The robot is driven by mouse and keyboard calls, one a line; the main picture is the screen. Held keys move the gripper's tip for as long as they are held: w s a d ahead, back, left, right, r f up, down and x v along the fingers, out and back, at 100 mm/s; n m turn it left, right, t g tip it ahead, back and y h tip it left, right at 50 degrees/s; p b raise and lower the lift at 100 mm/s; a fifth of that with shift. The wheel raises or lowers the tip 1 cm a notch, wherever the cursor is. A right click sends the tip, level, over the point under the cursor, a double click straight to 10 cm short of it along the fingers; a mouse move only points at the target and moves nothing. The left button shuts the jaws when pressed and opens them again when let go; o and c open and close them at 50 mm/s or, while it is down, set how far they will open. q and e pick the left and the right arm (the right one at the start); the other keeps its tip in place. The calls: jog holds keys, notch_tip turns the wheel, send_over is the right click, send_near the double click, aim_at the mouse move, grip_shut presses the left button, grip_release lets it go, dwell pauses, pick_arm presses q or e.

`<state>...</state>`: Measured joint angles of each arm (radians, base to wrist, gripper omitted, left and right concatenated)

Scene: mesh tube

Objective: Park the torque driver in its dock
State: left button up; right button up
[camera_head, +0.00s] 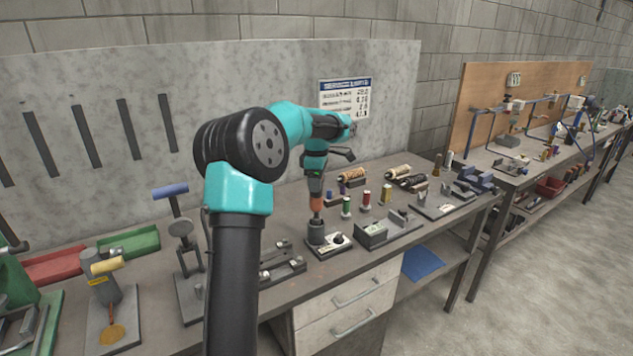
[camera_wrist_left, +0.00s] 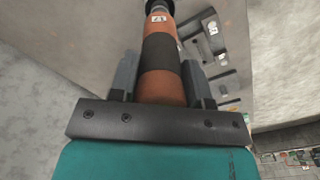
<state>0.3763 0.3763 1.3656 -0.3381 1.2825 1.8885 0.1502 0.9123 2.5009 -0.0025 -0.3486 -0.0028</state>
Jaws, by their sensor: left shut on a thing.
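The torque driver (camera_head: 316,204), with an orange and dark banded body, hangs upright below my left gripper (camera_head: 316,190). In the left wrist view, the driver (camera_wrist_left: 160,52) stands between the two fingers of the gripper (camera_wrist_left: 158,78), which is shut on it. A dark round cup on a small plate, which looks like the dock (camera_head: 317,234), is directly under the driver. The driver's lower end meets or overlaps the cup in the head view; I cannot tell how deep it sits. My right gripper is not in view.
Several spools, among them a green one (camera_head: 346,207) and a red one (camera_head: 366,200), stand right of the driver. A metal fixture (camera_head: 388,229) is to the right of the dock and another (camera_head: 283,264) to its left. Red and green bins (camera_head: 128,243) are at far left.

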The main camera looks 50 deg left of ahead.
aim_at(317, 201)
pick_arm(q)
jog(key=shift+f, duration=3.45)
dwell(4.5)
